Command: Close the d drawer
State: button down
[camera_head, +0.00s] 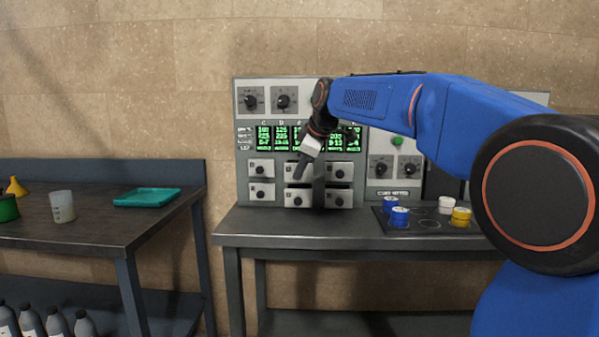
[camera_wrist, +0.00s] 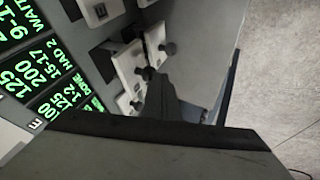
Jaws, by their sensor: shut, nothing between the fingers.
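Small white drawers with dark round knobs sit in the lower part of the grey machine panel, in two rows. In the wrist view, one drawer (camera_wrist: 156,42) and a neighbouring drawer (camera_wrist: 126,66) appear to stand out from the panel. Their letters are too small or hidden, so I cannot tell which is d. My gripper (camera_head: 301,170) is in front of the upper middle drawer and partly covers it. In the wrist view my gripper (camera_wrist: 160,92) is shut and empty, its dark tip close to a drawer knob (camera_wrist: 148,74). I cannot tell whether they touch.
Green-lit displays (camera_head: 281,138) are above the drawers. To their right, a dark plate (camera_head: 430,228) on the grey bench (camera_head: 290,240) bears blue, white and yellow cups. A separate table at left holds a teal tray (camera_head: 147,197) and a beaker (camera_head: 62,206).

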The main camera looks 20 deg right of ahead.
dwell(0.3)
jog(key=w, duration=0.2)
jog(key=w+d, duration=0.1)
jog(key=w, duration=0.1)
jog(key=w+d, duration=0.1)
jog(key=w, duration=0.1)
jog(key=shift+w+d+r, duration=0.1)
jog(key=shift+w+r, duration=0.05)
